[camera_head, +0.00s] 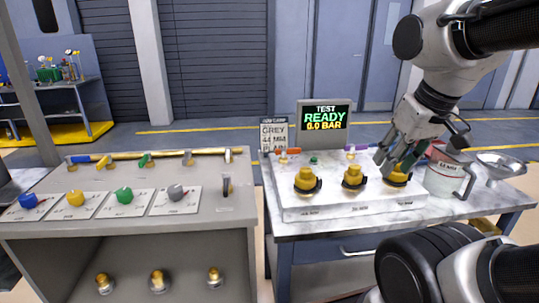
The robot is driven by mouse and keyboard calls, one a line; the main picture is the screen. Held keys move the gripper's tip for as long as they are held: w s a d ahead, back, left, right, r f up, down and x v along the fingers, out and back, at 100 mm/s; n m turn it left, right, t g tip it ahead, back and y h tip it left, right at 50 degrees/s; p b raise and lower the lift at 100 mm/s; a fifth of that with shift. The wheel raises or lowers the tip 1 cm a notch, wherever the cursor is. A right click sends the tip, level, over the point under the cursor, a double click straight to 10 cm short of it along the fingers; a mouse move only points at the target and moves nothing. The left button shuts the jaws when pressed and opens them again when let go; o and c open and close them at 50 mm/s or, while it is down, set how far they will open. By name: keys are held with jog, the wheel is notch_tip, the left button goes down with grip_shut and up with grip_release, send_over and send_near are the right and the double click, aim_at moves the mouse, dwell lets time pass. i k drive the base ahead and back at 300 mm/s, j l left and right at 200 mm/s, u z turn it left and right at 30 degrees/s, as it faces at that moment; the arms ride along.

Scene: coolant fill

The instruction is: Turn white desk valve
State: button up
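The desk on the right (460,207) has a pale marbled top and carries a white block (325,205) with three brass-and-black fittings. The left fitting (305,181) and middle fitting (354,177) are in clear view. My gripper (394,166) points down at the right fitting (397,178), close above or behind it, and partly hides it. Something dark green shows among the fingers; I cannot tell whether it is held. An orange handle (288,151) and a purple handle (356,148) stand behind the block. No handle there is clearly white.
A screen (325,117) reads "TEST READY 0.0 BAR". A white jug (443,179) and a metal funnel (500,164) stand right of my gripper. The grey bench on the left (235,212) holds a pipe with coloured handles and several coloured knobs on cards.

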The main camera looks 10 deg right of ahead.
aim_at(228, 150)
jog(key=i+j+z, duration=0.1)
jog(key=j+z, duration=0.25)
jog(key=j, duration=0.45)
jog(key=j+z, duration=0.35)
jog(key=j, duration=0.5)
jog(key=i+j+u, duration=0.2)
jog(key=j+u, duration=0.3)
jog(key=l, duration=0.1)
